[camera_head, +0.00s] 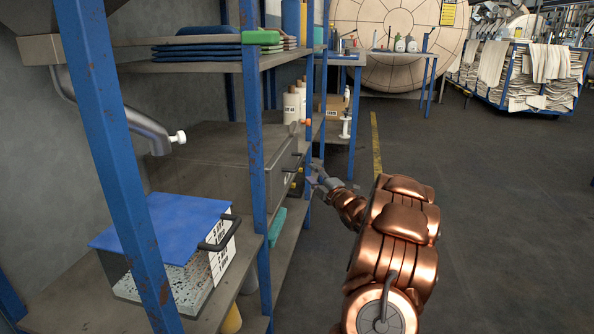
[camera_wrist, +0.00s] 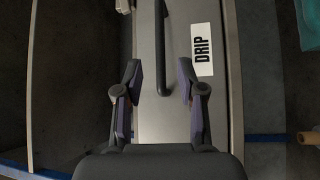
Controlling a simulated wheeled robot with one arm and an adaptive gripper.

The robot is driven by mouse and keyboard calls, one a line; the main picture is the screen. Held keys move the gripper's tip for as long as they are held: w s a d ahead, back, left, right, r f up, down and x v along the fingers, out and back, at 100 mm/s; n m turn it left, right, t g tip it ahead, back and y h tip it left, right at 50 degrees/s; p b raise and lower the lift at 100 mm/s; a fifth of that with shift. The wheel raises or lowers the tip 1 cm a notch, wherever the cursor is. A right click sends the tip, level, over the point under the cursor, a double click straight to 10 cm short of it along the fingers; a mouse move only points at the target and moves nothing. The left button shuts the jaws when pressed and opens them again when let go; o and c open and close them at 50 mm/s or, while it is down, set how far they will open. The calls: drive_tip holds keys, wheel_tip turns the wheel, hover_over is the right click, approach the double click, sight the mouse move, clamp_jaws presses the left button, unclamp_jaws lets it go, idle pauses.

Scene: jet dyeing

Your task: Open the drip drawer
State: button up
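The drip drawer is in a grey metal box (camera_head: 205,150) on the middle shelf at left in the head view. Its front looks flush with the box. In the wrist view the drawer front (camera_wrist: 178,20) carries a white "DRIP" label (camera_wrist: 202,50) and a dark bar handle (camera_wrist: 168,100). My gripper (camera_head: 322,180) is just in front of the drawer front. In the wrist view my gripper (camera_wrist: 160,75) is open, one finger on each side of the handle, with gaps showing. Whether the fingers reach the handle in depth I cannot tell.
A blue rack post (camera_head: 257,130) stands close beside the drawer front. The floor (camera_head: 490,230) to the right is clear. A linen cart (camera_head: 530,75) stands far back.

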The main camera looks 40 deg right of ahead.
sight(299, 162)
drive_tip(key=x, duration=0.2)
drive_tip(key=b+x, duration=0.1)
drive_tip(key=x, duration=0.3)
drive_tip(key=shift+w+a+b, duration=0.35)
drive_tip(key=shift+w+b, duration=0.05)
drive_tip(key=shift+w, duration=0.1)
drive_tip(key=shift+w+d+r, duration=0.2)
drive_tip(key=shift+w, duration=0.25)
drive_tip(key=shift+c, duration=0.3)
clamp_jaws()
